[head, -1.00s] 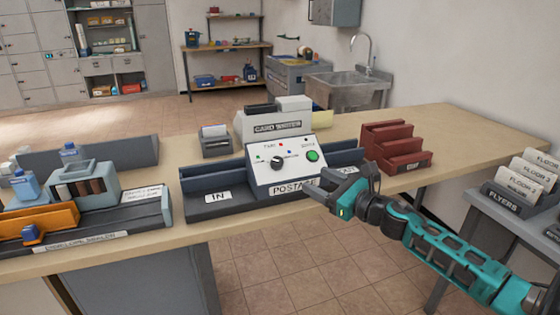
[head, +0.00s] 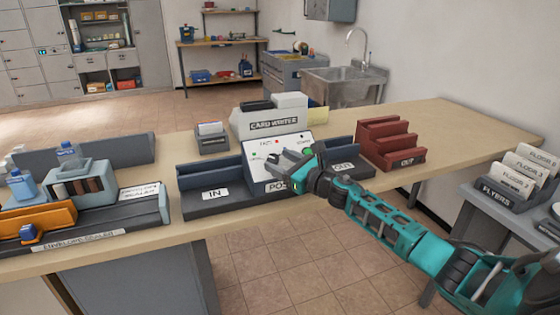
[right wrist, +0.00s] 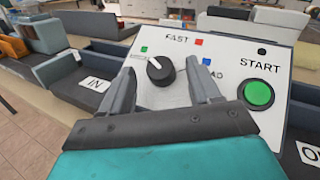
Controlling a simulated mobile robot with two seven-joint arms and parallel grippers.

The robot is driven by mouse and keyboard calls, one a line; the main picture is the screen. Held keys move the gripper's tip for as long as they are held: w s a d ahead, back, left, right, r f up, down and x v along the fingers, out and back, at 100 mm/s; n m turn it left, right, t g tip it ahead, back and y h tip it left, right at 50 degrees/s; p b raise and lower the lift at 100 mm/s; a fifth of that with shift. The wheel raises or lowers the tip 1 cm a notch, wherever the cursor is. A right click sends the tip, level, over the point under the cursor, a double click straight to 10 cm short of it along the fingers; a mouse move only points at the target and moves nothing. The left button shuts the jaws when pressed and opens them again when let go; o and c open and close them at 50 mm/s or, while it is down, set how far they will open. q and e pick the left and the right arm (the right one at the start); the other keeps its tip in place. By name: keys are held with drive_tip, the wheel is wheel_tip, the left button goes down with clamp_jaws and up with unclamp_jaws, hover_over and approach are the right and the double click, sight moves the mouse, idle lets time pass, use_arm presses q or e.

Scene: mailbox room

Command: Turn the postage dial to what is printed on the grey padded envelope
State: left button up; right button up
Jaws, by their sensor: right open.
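The postage machine has a white sloped panel (head: 265,150) between the IN tray (head: 214,194) and the OUT tray (head: 343,166). In the right wrist view its black dial (right wrist: 160,70) has a white pointer line aimed up and left, toward the green mark (right wrist: 144,49). A red mark (right wrist: 199,42) and a blue mark (right wrist: 206,61) are also on the panel. My right gripper (head: 283,160) is open in front of the panel. In the wrist view its fingers (right wrist: 162,82) stand on either side of the dial, apart from it. I see no grey padded envelope. My left gripper is out of view.
A green START button (right wrist: 258,94) is right of the dial. The card writer (head: 272,124) stands behind the machine. A red OUT rack (head: 390,145) is to the right, and the envelope sealer (head: 80,215) is to the left.

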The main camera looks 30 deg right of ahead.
drive_tip(key=shift+w, duration=0.45)
drive_tip(key=c, duration=1)
drive_tip(key=shift+a, duration=0.1)
drive_tip(key=shift+c, duration=0.2)
